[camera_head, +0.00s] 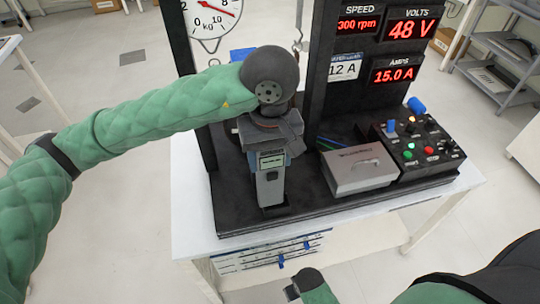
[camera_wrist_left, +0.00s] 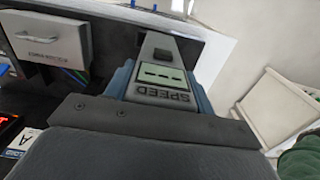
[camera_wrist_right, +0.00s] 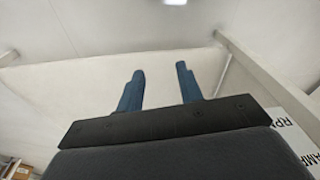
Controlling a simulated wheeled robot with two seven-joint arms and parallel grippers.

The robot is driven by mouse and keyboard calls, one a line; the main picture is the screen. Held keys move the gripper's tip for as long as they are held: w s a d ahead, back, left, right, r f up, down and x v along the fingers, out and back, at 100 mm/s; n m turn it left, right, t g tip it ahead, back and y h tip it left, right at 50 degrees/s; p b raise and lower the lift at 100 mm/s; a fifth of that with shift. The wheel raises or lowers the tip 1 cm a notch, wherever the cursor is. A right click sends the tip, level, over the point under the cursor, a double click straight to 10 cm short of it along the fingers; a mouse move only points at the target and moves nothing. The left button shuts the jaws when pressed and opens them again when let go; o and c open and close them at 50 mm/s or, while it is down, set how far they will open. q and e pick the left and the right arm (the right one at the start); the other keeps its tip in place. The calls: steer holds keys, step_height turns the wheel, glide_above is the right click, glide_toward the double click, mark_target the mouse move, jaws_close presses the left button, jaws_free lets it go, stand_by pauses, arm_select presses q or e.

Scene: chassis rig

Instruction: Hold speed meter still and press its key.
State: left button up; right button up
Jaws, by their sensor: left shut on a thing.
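The speed meter (camera_head: 270,180) is a grey handheld device standing upright at the front of the black rig base, left of the grey box. In the left wrist view the speed meter (camera_wrist_left: 162,75) shows dashes on its pale green screen and the word SPEED. My left gripper (camera_head: 272,150) is shut on the speed meter from above, with blue fingers (camera_wrist_left: 160,85) on both sides of it.
A grey lidded box (camera_head: 358,170) and a control panel (camera_head: 425,145) with knobs and coloured buttons stand right of the meter. Displays (camera_head: 395,50) read 300 rpm, 48 V and 15.0 A. A dial scale (camera_head: 212,18) hangs behind. The white table edge (camera_head: 330,224) lies in front.

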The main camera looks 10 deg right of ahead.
steer(key=shift+r, duration=0.25)
